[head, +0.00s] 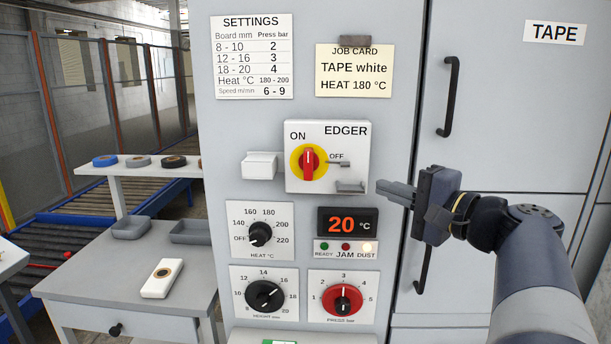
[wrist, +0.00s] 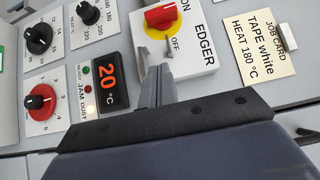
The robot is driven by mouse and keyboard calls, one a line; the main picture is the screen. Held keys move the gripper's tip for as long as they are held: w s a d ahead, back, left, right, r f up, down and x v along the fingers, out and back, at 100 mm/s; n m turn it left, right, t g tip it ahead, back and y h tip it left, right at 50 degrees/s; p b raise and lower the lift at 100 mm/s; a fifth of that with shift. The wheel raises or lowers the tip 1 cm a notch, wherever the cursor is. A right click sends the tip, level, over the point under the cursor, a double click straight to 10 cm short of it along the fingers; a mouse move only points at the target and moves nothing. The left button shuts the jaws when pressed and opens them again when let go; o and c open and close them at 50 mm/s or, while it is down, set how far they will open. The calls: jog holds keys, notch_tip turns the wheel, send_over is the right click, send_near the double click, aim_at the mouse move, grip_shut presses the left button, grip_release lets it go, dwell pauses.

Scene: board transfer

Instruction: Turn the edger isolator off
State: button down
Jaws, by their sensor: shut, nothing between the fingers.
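The edger isolator (head: 327,156) is a white box on the grey cabinet, marked EDGER, ON and OFF. Its red handle (head: 308,163) on a yellow disc stands upright, pointing up near the ON mark. The OFF mark is to the right of the disc, with a small grey tab beside it. My gripper (head: 380,188) is shut and empty, just right of the isolator's lower right corner. In the wrist view the shut fingers (wrist: 158,72) point at the isolator's lower edge, and the red handle (wrist: 160,15) shows beyond them, apart from the fingers.
Below the isolator are a heat dial (head: 260,234), a display reading 20 °C (head: 347,222), a height dial (head: 264,296) and a red press dial (head: 343,299). Black door handles (head: 452,97) stand out at the right. A grey bench (head: 90,285) is at the lower left.

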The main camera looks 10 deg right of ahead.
jog(key=p, duration=0.2)
send_near(313, 172)
jog(key=w, duration=0.1)
jog(key=w+d, duration=0.1)
jog(key=w, duration=0.2)
jog(key=shift+w+d, duration=0.2)
jog(key=shift+d, duration=0.2)
jog(key=a, duration=0.1)
jog(key=w+a, duration=0.1)
jog(key=a, duration=0.1)
jog(key=shift+w+p, duration=0.25)
jog(key=shift+p, duration=0.05)
jog(key=shift+w+a, duration=0.2)
jog(key=shift+a, duration=0.35)
jog(key=shift+f+b, duration=0.3)
jog(key=shift+b, duration=0.2)
